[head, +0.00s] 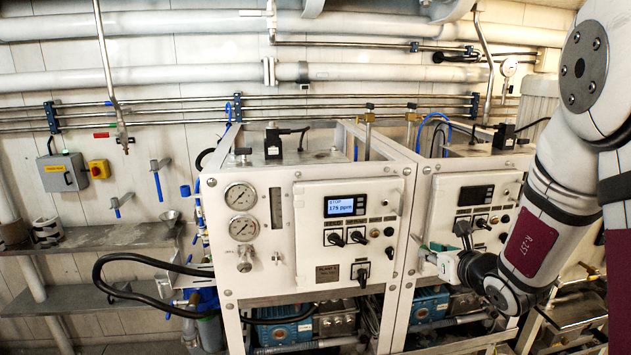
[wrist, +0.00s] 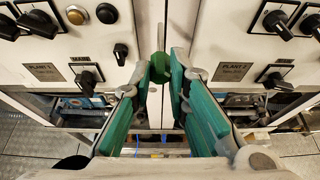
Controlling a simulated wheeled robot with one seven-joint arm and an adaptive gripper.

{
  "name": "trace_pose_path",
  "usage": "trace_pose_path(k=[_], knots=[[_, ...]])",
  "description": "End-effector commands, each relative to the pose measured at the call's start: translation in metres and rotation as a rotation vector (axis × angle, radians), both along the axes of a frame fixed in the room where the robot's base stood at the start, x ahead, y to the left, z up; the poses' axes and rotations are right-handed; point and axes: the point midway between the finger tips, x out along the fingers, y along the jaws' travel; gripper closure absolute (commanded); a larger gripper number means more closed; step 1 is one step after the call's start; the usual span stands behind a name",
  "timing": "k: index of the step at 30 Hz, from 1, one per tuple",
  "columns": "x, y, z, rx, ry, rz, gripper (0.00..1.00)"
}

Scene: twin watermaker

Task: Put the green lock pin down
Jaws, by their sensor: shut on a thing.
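The green lock pin (wrist: 160,66) shows as a small green piece between my fingertips in the wrist view. My gripper (wrist: 160,78) is shut on it, with teal pads along both fingers. Most of the pin is hidden by the fingertips. In the head view my gripper (head: 436,262) is in front of the gap between the two white cabinets, and the pin is too small to make out there. I cannot tell whether the pin touches a cabinet.
The left cabinet (head: 278,280) carries gauges, a lit display (head: 345,206) and black knobs. The right cabinet (head: 450,200) has a similar panel close to my arm. A grey shelf (head: 100,240) with a funnel (head: 169,218) is at the left. A black hose (head: 105,262) loops beside the left cabinet.

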Motion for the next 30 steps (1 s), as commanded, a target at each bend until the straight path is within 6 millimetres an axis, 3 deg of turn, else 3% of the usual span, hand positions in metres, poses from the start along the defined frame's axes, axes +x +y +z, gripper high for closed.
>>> trace_pose_path(k=[3, 13, 30], knots=[[0.001, 0.009, 0.003, 0.0, -0.001, -0.002, 1.0], [-0.007, -0.003, 0.012, 0.0, -0.001, -0.015, 1.0], [-0.004, 0.002, 0.007, 0.001, 0.002, -0.009, 1.0]])
